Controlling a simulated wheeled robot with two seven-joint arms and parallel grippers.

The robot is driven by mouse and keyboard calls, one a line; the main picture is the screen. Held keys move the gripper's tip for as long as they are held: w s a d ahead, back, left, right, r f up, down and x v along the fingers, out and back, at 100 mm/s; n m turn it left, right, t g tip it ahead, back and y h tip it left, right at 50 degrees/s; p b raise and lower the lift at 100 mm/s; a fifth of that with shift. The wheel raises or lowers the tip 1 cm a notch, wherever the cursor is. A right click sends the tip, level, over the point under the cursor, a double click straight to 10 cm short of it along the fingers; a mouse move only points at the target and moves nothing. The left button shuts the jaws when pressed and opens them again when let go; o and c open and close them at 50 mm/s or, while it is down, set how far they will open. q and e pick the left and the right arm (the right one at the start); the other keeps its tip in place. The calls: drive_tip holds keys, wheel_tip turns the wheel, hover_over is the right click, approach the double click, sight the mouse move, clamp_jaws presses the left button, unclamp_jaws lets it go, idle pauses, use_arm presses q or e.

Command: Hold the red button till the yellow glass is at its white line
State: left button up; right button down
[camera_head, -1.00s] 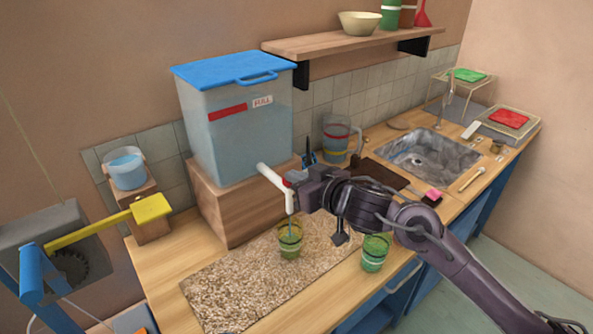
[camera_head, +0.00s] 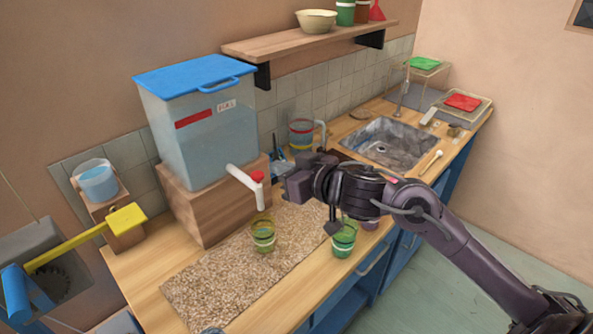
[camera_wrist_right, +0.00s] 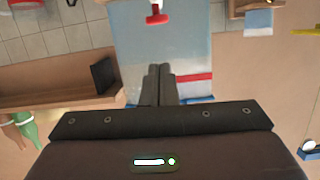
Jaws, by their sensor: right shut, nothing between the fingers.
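The red button (camera_head: 257,176) sits on top of the white spout of the blue-lidded tank (camera_head: 205,140). It also shows in the right wrist view (camera_wrist_right: 157,18), beyond my fingertips. My right gripper (camera_head: 286,188) is shut and empty, a little right of the button and apart from it; it also shows in the wrist view (camera_wrist_right: 158,80). The yellow glass (camera_head: 263,236), greenish with a yellow rim, stands below the spout on the speckled mat. No stream shows between spout and glass. Its white line and level are too small to tell. My left gripper is out of view.
A green-rimmed glass (camera_head: 344,243) stands near the counter's front edge, partly behind my right arm. A jug (camera_head: 301,132) and the sink (camera_head: 390,146) lie behind. The mat's front-left (camera_head: 215,290) is clear.

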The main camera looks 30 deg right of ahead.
drive_tip(key=v, duration=0.4)
drive_tip(key=shift+d, duration=0.15)
idle(0.4)
